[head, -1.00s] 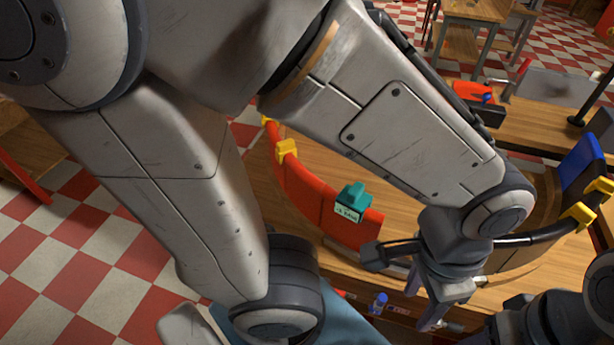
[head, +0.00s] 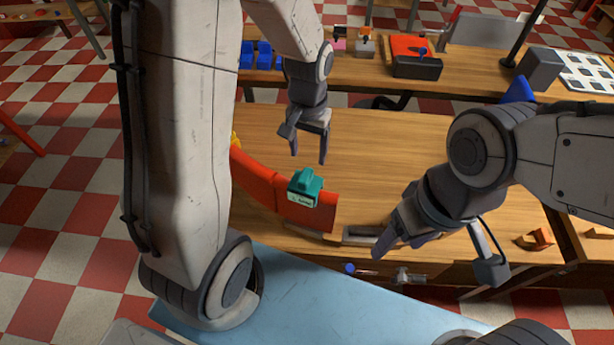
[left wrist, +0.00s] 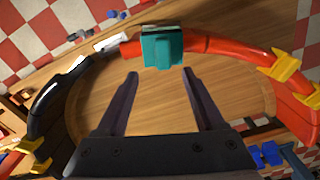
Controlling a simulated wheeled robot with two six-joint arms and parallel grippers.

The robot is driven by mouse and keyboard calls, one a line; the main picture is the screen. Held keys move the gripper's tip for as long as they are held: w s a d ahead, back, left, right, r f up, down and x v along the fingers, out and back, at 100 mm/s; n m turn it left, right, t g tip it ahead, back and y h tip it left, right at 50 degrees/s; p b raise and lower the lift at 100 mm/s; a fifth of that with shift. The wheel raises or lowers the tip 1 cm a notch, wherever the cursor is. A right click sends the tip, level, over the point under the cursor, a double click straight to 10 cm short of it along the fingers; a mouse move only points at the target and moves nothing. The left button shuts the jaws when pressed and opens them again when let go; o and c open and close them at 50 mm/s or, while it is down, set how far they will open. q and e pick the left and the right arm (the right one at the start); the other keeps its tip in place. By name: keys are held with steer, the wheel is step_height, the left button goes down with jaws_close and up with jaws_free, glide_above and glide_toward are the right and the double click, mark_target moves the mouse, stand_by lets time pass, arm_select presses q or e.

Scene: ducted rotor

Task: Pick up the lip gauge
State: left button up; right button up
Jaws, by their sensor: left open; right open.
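The lip gauge, a teal block with a pale label (head: 306,188), straddles the top edge of a curved red duct segment (head: 262,184), near that segment's end. My left gripper (head: 309,156) is open and empty, above the wooden table beyond the gauge, fingers pointing down. In the left wrist view, the gauge (left wrist: 162,50) lies just past the open fingertips (left wrist: 160,73), roughly centred between them, with a gap. My right gripper (head: 392,245) is open and empty, right of the gauge near the table's front edge.
In the left wrist view, a dark curved segment (left wrist: 62,88) is at left and yellow clamps (left wrist: 285,66) grip the red ring at right. A back bench (head: 370,75) holds blue bins (head: 264,55) and a red-topped item. The table's middle is bare.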

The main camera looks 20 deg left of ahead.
mark_target(305, 176)
arm_select(q)
step_height(305, 176, down, 4)
steer(key=shift+s+f, duration=0.1)
steer(key=shift+s, duration=0.05)
steer(key=f, duration=0.1)
steer(key=f+p, duration=0.1)
steer(key=f, duration=0.1)
steer(key=f+p, duration=0.1)
steer(key=shift+s+a+f, duration=0.2)
steer(key=shift+a+f, duration=0.1)
steer(key=shift+f, duration=0.3)
steer(key=shift+c, duration=0.3)
jaws_close()
